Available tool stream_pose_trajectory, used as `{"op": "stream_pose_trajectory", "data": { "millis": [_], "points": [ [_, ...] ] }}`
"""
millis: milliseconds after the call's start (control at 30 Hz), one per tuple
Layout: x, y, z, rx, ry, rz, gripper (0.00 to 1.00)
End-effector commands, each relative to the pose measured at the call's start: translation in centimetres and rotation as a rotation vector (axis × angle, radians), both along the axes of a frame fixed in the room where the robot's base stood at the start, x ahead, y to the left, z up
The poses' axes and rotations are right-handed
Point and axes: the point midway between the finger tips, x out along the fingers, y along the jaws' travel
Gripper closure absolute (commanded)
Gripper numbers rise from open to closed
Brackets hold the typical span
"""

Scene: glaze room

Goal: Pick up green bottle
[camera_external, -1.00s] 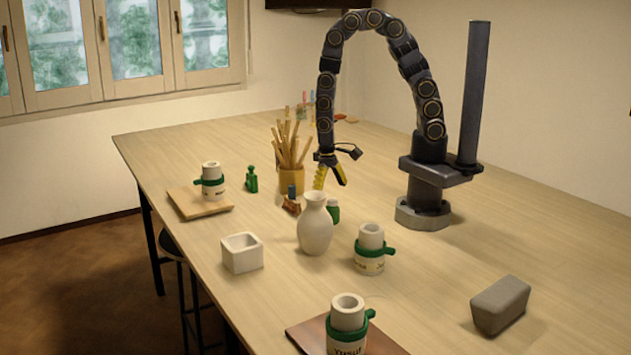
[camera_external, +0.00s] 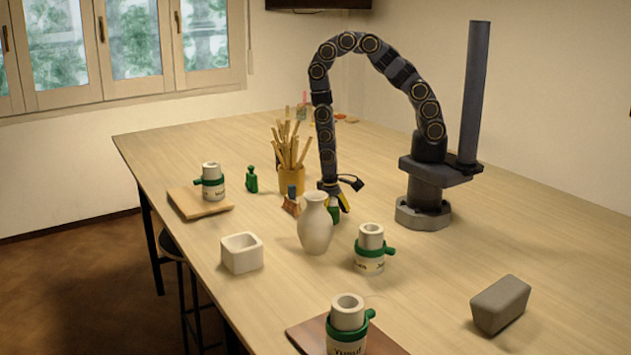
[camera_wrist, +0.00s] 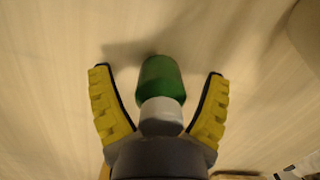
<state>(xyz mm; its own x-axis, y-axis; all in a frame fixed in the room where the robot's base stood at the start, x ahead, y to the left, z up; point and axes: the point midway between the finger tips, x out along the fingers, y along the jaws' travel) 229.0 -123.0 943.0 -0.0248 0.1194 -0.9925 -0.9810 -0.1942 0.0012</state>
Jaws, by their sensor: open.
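A green bottle (camera_external: 334,214) stands on the table just behind the white vase, which hides part of it. In the wrist view the green bottle (camera_wrist: 161,80) with a white cap lies between the two yellow fingers. My gripper (camera_external: 335,203) is open and low over this bottle, with a finger to each side. Gaps show between the bottle and both fingers in the wrist view (camera_wrist: 157,74). A second, smaller dark green bottle (camera_external: 252,181) stands farther left on the table, apart from my gripper.
The white vase (camera_external: 315,228) stands right in front of my gripper. A brown and blue item (camera_external: 291,202) and a yellow pot of sticks (camera_external: 291,181) are close on the left. A banded white cup (camera_external: 369,250) is at front right. A white square pot (camera_external: 242,253) is at front left.

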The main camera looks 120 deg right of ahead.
Motion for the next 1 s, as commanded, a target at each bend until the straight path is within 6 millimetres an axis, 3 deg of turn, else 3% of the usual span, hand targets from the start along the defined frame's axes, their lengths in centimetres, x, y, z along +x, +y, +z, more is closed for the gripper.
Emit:
{"op": "stream_pose_trajectory", "data": {
  "millis": [167,333,767,1000],
  "points": [
    [0.0,0.0,0.0,-0.001,-0.001,0.001,0.22],
    [0.0,0.0,0.0,-0.001,-0.001,0.001,0.89],
    [0.1,0.0,0.3,-0.002,-0.002,0.001,0.9],
    [0.1,-0.1,2.5,-0.004,-0.005,0.0,0.9]
  ]
}}
